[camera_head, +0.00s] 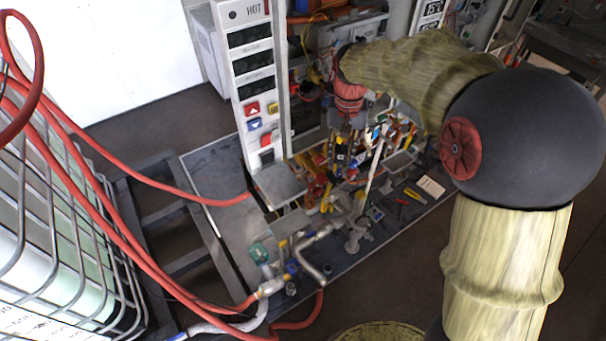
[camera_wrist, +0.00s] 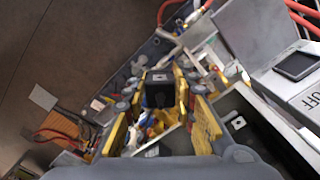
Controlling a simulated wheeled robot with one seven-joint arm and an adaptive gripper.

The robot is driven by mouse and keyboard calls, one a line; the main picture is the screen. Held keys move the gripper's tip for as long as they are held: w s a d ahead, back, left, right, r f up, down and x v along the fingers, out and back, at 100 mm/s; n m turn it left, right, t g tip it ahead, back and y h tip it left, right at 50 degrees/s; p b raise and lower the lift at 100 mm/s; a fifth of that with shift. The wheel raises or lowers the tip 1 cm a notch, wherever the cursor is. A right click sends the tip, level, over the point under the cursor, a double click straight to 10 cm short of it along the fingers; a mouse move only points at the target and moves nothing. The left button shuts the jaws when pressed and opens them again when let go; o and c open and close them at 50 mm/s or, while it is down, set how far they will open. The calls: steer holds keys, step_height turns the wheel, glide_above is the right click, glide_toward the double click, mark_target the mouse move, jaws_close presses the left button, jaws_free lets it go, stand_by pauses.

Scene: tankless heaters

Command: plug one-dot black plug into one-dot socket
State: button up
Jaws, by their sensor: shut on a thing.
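My gripper (camera_wrist: 160,103) shows in the wrist view with its yellow-padded fingers on both sides of a black plug (camera_wrist: 159,87). It is shut on this plug and holds it near the fingertips. The plug's end face carries a small pale mark, too small to read as one dot. In the head view my arm reaches over the bench, and the plug and fingertips cannot be made out.
A tall white panel (camera_head: 239,55) marked HOT, with dark displays and coloured buttons, stands at the bench's left. Tools and pipe fittings crowd the bench (camera_head: 225,230). Red hoses (camera_head: 140,262) cross from a caged tank (camera_head: 60,215) at left. A grey-white box marked OFF (camera_wrist: 300,85) is close at right.

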steer(key=w+d+f+b, duration=0.1)
steer(key=d+f+b, duration=0.1)
steer(key=f+b, duration=0.5)
steer(key=w+d+f+m+b, duration=0.1)
steer(key=w+d+f+b, duration=0.1)
steer(key=f+b, duration=0.5)
steer(key=w+d+f+b, duration=0.2)
steer(key=f+b, duration=0.5)
steer(key=f, duration=0.5)
steer(key=shift+w+d+m, duration=0.15)
steer(key=shift+d+m, duration=0.15)
steer(key=shift+d, duration=0.05)
steer(key=shift+f, duration=0.1)
